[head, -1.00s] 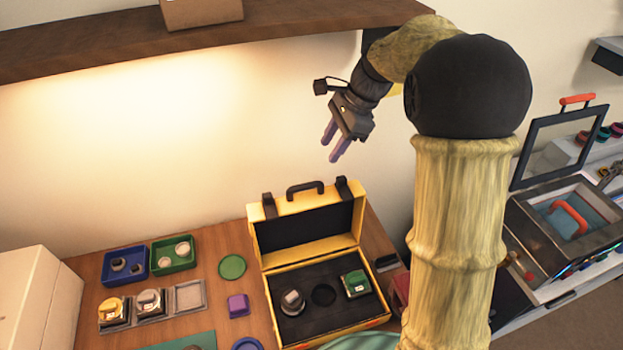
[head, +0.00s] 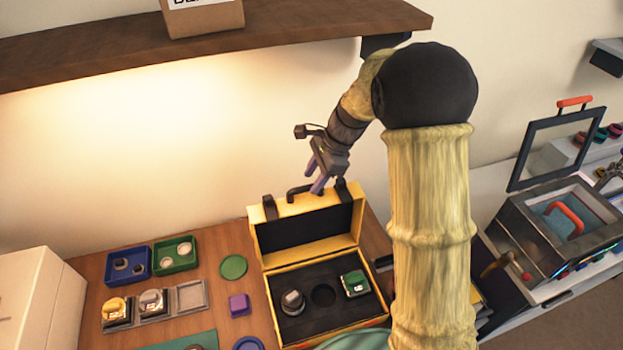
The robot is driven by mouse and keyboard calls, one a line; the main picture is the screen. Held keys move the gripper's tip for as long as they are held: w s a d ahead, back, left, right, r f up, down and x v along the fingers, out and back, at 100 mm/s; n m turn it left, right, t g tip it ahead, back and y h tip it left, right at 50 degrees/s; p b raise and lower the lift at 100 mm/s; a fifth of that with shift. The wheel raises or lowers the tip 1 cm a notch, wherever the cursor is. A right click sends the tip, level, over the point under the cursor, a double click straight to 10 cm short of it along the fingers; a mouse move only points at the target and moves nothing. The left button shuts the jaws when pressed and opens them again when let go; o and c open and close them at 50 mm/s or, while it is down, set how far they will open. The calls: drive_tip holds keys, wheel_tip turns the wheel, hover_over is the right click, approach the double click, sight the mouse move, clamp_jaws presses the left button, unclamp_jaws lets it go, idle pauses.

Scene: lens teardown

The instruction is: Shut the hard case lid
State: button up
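The yellow hard case (head: 263,290) stands open on the wooden table, with its lid (head: 262,222) raised at the back towards the wall. The black foam inside holds a grey cylindrical piece (head: 292,302) and a green piece (head: 354,284), with an empty round hollow (head: 323,295) between them. The lid's dark handle (head: 296,192) is at its top edge and partly hidden by my gripper. My gripper (head: 314,182) is open, its purple fingers pointing down at the lid's top edge. I cannot tell whether they touch the lid.
Blue (head: 127,262) and green (head: 174,254) trays, a grey holder (head: 190,296), a green disc (head: 233,267) and a purple block (head: 239,304) lie left of the case. A shelf (head: 280,30) hangs above. A glass-fronted box (head: 560,222) with its lid raised stands at right.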

drive_tip(key=shift+x, duration=1.1)
clamp_jaws()
drive_tip(key=shift+d, duration=0.1)
